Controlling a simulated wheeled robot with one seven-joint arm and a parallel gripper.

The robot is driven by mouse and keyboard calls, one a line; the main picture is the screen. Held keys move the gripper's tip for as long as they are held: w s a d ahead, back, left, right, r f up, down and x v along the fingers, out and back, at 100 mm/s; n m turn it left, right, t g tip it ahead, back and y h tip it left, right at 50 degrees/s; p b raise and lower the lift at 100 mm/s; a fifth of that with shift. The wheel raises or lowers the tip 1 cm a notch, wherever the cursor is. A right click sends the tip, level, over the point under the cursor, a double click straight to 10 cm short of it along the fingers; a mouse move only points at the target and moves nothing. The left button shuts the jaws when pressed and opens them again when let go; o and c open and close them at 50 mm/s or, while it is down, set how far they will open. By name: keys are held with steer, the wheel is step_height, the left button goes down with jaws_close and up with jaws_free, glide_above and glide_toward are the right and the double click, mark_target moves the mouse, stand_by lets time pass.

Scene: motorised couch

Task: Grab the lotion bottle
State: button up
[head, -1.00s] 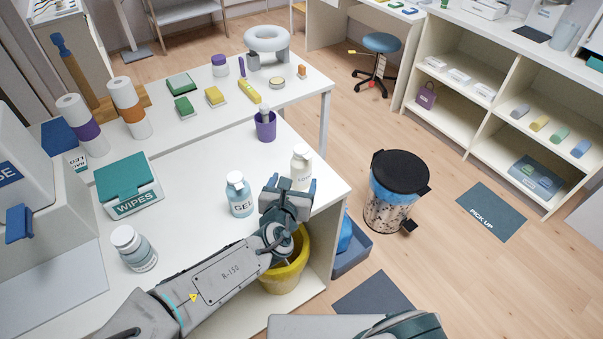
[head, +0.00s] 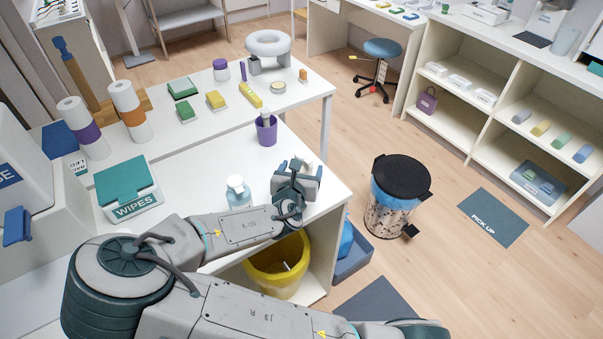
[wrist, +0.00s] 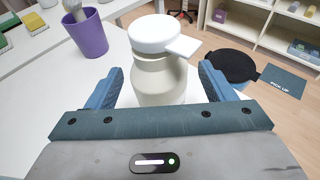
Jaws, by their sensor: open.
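The lotion bottle (head: 304,160) is cream with a white pump cap and stands upright near the right edge of the white table. My gripper (head: 297,177) hides most of its body in the head view. In the wrist view the lotion bottle (wrist: 158,78) stands between the two blue fingers of my gripper (wrist: 160,84). The jaws are open, one finger on each side. I cannot tell whether either finger touches it.
A GEL bottle (head: 238,190) stands just left of my gripper, partly behind my arm. A purple cup (head: 266,131) stands behind the lotion bottle. A wipes box (head: 127,189) is at the left. A yellow bin (head: 278,268) sits below the table's right side.

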mark_target(304, 157)
steer(key=shift+x, duration=1.5)
steer(key=shift+c, duration=0.4)
steer(key=c, duration=1.1)
steer(key=shift+r, duration=0.1)
steer(key=shift+r, duration=0.45)
steer(key=r, duration=0.3)
steer(key=shift+s+d+r, duration=0.15)
steer(key=shift+d+r, duration=0.1)
steer(key=s+d+r+b, duration=0.1)
steer(key=d+r+b, duration=0.1)
steer(key=d+b, duration=0.1)
steer(key=s+d+r+b, duration=0.2)
steer(key=d, duration=0.1)
steer(key=s+d+r+b, duration=0.2)
steer(key=d+b, duration=0.1)
steer(key=shift+d+r+b, duration=0.2)
steer(key=shift+d+b, duration=0.15)
steer(key=shift+d, duration=0.05)
